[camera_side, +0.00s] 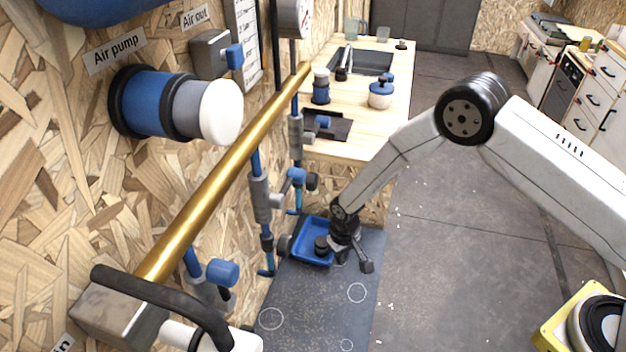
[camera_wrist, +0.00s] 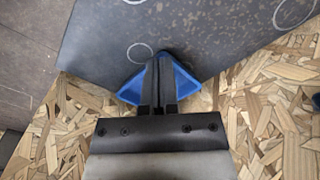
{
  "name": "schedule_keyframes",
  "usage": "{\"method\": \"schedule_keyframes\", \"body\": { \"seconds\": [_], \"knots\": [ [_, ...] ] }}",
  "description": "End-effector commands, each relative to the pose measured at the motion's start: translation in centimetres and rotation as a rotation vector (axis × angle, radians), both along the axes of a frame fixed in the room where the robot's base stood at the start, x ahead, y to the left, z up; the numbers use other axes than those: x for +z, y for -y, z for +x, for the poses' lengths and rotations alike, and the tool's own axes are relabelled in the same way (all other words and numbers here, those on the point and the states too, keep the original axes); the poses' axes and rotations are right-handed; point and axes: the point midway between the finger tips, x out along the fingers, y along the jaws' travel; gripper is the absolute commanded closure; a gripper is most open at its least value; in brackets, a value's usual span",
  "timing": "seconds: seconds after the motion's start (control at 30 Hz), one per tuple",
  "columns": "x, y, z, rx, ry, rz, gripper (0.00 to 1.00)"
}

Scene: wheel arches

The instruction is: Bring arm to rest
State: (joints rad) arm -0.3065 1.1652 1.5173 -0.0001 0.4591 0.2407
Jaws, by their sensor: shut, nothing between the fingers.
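My arm reaches down from the right in the side view. My gripper (camera_side: 362,258) is low over the dark floor mat (camera_side: 320,310), beside the blue tray (camera_side: 308,226). In the wrist view my gripper (camera_wrist: 158,62) has its two dark fingers pressed together, with nothing between them. The fingers lie in front of the blue tray (camera_wrist: 185,84) and hide its middle. I cannot tell from these views whether the fingertips touch the tray.
The wall on the left carries a blue air pump (camera_side: 148,102), a brass pipe (camera_side: 222,178) and several valves. A wooden counter (camera_side: 385,105) with a sink (camera_side: 365,62) stands behind the tray. The grey floor (camera_side: 450,230) on the right is mostly clear.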

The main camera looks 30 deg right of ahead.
Motion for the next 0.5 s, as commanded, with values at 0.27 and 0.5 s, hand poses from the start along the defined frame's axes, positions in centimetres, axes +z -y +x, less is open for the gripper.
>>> {"method": "schedule_keyframes", "body": {
  "seconds": [0.27,0.5],
  "knots": [
    [0.5,0.1,0.0,-0.001,0.002,0.0,1.0],
    [3.3,1.3,0.0,-0.008,0.021,0.006,1.0]
  ]
}}
